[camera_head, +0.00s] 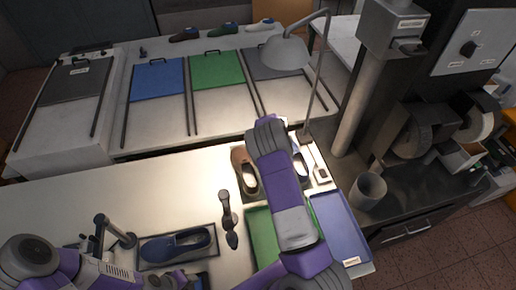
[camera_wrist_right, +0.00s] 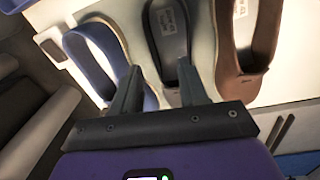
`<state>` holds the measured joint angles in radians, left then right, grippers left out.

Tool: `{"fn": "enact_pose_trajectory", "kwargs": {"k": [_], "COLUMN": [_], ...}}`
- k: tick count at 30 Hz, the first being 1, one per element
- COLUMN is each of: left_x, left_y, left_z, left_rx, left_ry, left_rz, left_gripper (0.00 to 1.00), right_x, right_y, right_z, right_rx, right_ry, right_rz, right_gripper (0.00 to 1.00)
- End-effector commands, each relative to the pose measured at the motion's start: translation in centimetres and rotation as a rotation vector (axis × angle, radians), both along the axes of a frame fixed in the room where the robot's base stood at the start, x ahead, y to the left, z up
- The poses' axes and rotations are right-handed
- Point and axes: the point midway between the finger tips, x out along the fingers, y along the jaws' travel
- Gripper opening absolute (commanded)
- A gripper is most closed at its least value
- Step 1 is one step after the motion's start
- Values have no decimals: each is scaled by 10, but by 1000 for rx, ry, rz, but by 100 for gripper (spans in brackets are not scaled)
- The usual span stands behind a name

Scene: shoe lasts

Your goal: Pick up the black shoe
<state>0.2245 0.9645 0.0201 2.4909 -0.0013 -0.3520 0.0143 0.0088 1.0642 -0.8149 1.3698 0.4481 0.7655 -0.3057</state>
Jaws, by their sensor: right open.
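The black shoe (camera_wrist_right: 168,35) is the middle one of three shoes in the right wrist view, its heel toward me. My right gripper (camera_wrist_right: 160,85) is open, with its fingers in front of the heel side. The right finger overlaps the black shoe's heel opening in the picture, and the left finger overlaps the blue shoe (camera_wrist_right: 95,45). I cannot tell whether either finger touches. A brown shoe (camera_wrist_right: 250,40) is on the right.
The brown shoe (camera_head: 240,165) and blue shoe (camera_head: 302,168) show beside my arm, under a lamp (camera_head: 285,53). Another blue shoe (camera_head: 180,245) lies in a dark tray. A grey cup (camera_head: 369,190) is at right.

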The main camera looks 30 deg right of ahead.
Motion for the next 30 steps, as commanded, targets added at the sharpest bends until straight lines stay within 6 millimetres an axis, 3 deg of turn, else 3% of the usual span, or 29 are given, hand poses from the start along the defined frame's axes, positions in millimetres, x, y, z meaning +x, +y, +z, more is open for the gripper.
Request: {"fn": "enact_pose_trajectory", "kwargs": {"k": [5, 19, 29, 30], "left_x": [0, 0, 0, 0], "left_y": [0, 0, 0, 0], "left_z": [-4, -31, -32, -32], "left_rx": [0, 0, 0, 0], "left_ry": [1, 0, 0, 0], "left_rz": [1, 1, 0, 0], "left_gripper": [44, 44, 44, 44], "right_x": [1, -6, -6, -6], "right_y": [-2, -11, -12, -12], "right_z": [-7, -68, -72, -72], "right_rx": [-1, -2, -2, -2], "right_ry": [0, -1, -3, -3], "right_rz": [3, 3, 4, 3], "right_gripper": [43, 43, 43, 37]}}
